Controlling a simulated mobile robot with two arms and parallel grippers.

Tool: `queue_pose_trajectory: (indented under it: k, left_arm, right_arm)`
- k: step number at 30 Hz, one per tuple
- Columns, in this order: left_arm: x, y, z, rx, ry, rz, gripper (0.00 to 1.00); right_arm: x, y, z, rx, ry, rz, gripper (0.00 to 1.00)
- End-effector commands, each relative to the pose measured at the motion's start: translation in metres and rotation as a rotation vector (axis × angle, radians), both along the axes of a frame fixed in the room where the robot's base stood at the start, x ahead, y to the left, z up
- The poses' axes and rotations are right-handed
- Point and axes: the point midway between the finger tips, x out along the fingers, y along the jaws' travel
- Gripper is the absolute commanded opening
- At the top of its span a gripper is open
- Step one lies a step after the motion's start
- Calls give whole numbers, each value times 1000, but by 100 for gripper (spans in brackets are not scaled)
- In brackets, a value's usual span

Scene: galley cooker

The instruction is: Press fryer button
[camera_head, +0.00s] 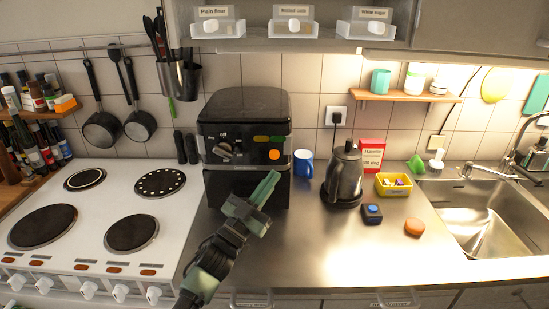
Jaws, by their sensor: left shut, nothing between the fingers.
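The black air fryer (245,112) stands on the steel counter, right of the hob. Its front panel has dials on the left, an orange round button (274,155) on the lower right, and green and yellow-brown marks above that button. My left gripper (269,182) is shut and empty. It is in front of the fryer's lower drawer, with its fingertips pointing up and right, just below the orange button in the picture. I cannot tell how far the fingertips are from the fryer's front. My right gripper is not in view.
A white hob (101,218) is on the left. A blue mug (303,163), a dark kettle (345,174), a yellow box (394,185) and a small dark block (372,213) are right of the fryer. The sink (487,215) is far right. The front counter is clear.

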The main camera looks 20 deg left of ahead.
Motion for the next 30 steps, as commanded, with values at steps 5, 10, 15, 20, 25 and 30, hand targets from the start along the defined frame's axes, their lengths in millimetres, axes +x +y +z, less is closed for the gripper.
queue_pose_trajectory:
  k: [5, 10, 15, 20, 25, 30]
  left_arm:
    - [26, 8, -3, 1, -2, 2, 0]
    - [48, 14, -3, 2, -1, 1, 0]
    - [62, 18, -2, 1, 0, 0, 0]
    - [68, 19, -1, 0, 0, 0, 0]
    - [68, 20, 0, 0, 0, 0, 0]
    - [68, 20, 0, 0, 1, 1, 0]
  right_arm:
    - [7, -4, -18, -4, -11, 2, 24]
    - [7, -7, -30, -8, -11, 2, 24]
    - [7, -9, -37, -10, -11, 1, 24]
    - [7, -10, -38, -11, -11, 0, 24]
    - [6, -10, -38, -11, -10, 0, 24]
    - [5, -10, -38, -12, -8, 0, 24]
